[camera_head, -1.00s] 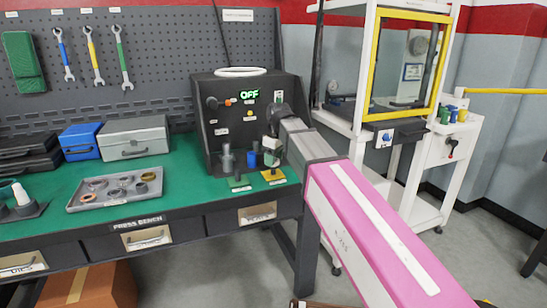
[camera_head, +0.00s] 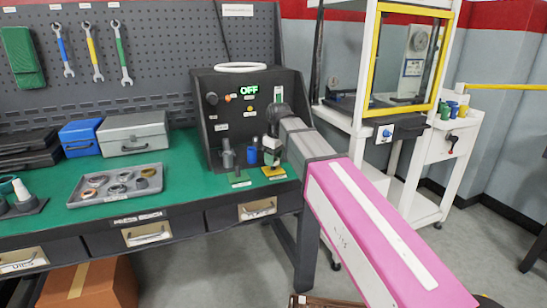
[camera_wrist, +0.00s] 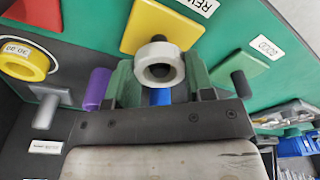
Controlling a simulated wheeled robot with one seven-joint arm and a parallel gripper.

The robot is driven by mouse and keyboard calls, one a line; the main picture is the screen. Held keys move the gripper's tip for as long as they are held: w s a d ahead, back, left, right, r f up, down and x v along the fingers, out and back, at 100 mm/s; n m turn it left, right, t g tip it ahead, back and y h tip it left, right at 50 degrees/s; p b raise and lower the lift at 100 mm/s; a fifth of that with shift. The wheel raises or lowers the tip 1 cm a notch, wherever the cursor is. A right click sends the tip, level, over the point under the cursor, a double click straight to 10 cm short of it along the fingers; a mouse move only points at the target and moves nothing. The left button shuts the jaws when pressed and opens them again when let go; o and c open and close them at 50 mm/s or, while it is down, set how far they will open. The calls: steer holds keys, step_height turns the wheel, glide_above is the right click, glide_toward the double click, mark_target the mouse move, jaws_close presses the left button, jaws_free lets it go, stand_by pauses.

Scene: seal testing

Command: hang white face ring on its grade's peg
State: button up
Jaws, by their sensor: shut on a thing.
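The white face ring (camera_wrist: 160,63) is in the jaws of my gripper (camera_wrist: 158,85), between its green fingers in the wrist view. The ring faces the camera, with a dark core in its hole. The dark peg on the yellow base (camera_wrist: 139,25) shows just behind and above the ring; I cannot tell whether the ring is around it. The yellow base's label is partly cut off and starts with "REW". A green base (camera_wrist: 220,73) labelled "GOOD" with its own dark peg (camera_wrist: 245,84) is to the right. In the head view my gripper (camera_head: 271,152) is above the yellow base (camera_head: 274,171).
In the wrist view, a yellow ring-shaped part (camera_wrist: 25,60), a grey peg (camera_wrist: 47,110) and a purple cylinder (camera_wrist: 97,89) are at left. In the head view, the dark test panel (camera_head: 223,103) stands close behind, and a grey tray (camera_head: 88,203) with several rings is at left.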

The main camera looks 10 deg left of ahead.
steer(key=shift+f, duration=0.35)
steer(key=shift+f, duration=0.95)
stand_by(1.4)
steer(key=o, duration=1.1)
steer(key=shift+r, duration=0.1)
steer(key=shift+r, duration=4.4)
steer(key=shift+s, duration=0.1)
